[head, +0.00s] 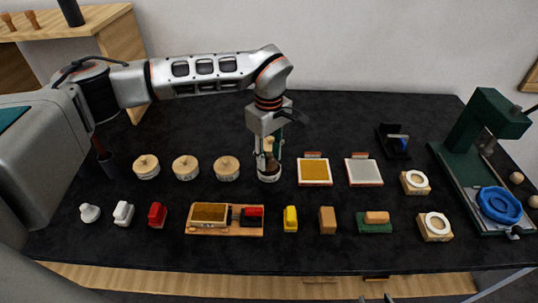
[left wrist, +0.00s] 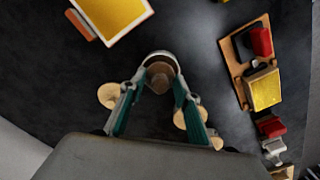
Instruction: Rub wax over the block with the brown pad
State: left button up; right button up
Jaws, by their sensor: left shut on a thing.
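My left gripper (head: 268,158) points straight down at the middle of the table, shut on a small knobbed piece (head: 268,146) with a tan top and dark brown lower part, which looks like the brown pad. The piece is at a white-rimmed round pot (head: 268,178); I cannot tell whether it touches the inside. In the left wrist view the brown piece (left wrist: 159,78) sits between the fingers, inside the white rim. A plain brown block (head: 327,219) stands in the front row. A gold-topped block (head: 210,213) lies on a wooden board (head: 225,234). Which block the task means is unclear.
Three wooden-lidded pots (head: 185,167) stand left of my gripper. A gold panel (head: 314,172) and a grey panel (head: 363,172) lie to its right. Small coloured blocks line the front, including a yellow one (head: 291,218). A green press (head: 485,125) stands far right. The table's back is clear.

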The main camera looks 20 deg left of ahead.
aim_at(269, 154)
pick_arm(q)
jog(key=shift+f, duration=0.3)
jog(key=shift+f, duration=0.1)
dwell(0.8)
jog(key=shift+f, duration=0.15)
dwell(0.7)
jog(key=shift+r+p, duration=1.9)
jog(key=shift+r, duration=1.7)
